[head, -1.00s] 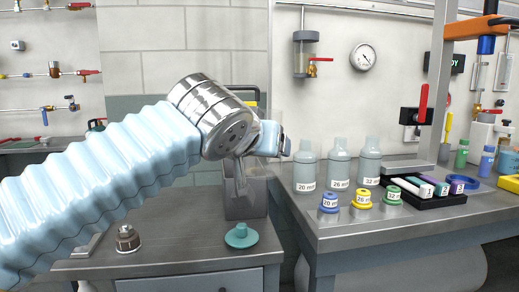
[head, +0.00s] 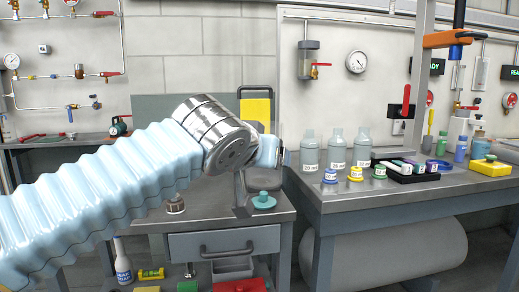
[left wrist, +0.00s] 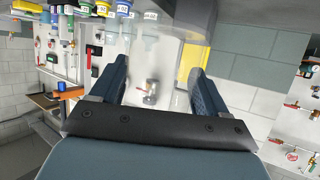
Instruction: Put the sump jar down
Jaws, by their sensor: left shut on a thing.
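My left gripper shows in the left wrist view (left wrist: 160,88), its two dark blue fingers on either side of a clear, see-through jar (left wrist: 148,58). The jar, which looks like the sump jar, is held between them. In the head view my left arm's metal wrist covers most of the gripper, and the jar is hard to make out there. The gripper is above the back right part of the lower grey bench (head: 215,222). A teal knobbed lid (head: 264,201) lies on that bench below it. My right gripper is not in view.
A metal fitting (head: 174,205) stands on the lower bench.

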